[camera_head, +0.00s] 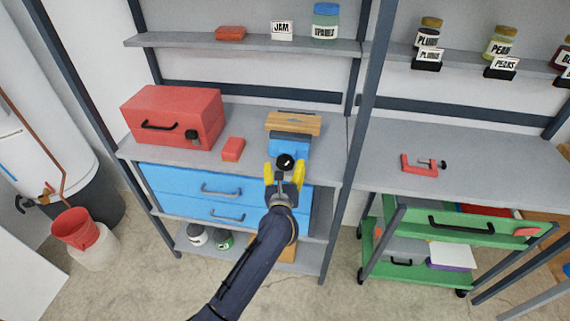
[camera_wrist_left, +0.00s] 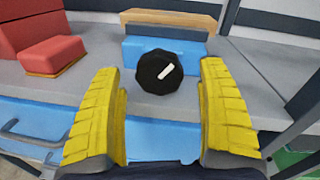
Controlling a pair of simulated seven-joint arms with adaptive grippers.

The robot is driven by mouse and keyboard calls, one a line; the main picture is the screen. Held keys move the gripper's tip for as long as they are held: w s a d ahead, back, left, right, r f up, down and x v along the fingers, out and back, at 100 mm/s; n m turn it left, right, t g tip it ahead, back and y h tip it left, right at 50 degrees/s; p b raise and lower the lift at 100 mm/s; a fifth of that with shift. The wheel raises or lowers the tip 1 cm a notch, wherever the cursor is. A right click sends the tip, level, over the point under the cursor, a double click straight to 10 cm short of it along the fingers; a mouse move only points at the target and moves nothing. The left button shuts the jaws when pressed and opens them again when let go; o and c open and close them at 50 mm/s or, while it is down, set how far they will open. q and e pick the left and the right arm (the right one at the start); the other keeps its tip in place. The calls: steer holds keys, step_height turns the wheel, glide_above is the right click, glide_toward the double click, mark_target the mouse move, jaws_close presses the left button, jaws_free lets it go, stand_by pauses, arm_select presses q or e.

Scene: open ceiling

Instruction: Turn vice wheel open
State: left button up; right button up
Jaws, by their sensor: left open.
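The blue vice (camera_head: 290,147) with wooden jaw faces sits on the grey workbench, near its front edge. Its round black wheel (camera_head: 285,162) faces me. In the left wrist view the wheel (camera_wrist_left: 159,72) shows a white mark slanting up to the right. My left gripper (camera_head: 285,170) has yellow fingers and is open just in front of the wheel. In the left wrist view the fingers stand apart to the left and right of the wheel, nearer to the camera, with nothing between them. My right gripper is not in view.
A red toolbox (camera_head: 174,116) and a small red box (camera_head: 233,149) stand left of the vice. Blue drawers (camera_head: 222,191) are below the bench. A red clamp (camera_head: 423,164) lies on the right bench. A green cart (camera_head: 455,235) stands lower right.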

arm_select(q)
steer(key=s, duration=0.9)
steer(key=shift+s+a, duration=0.3)
steer(key=shift+s, duration=0.05)
steer(key=shift+r, duration=0.1)
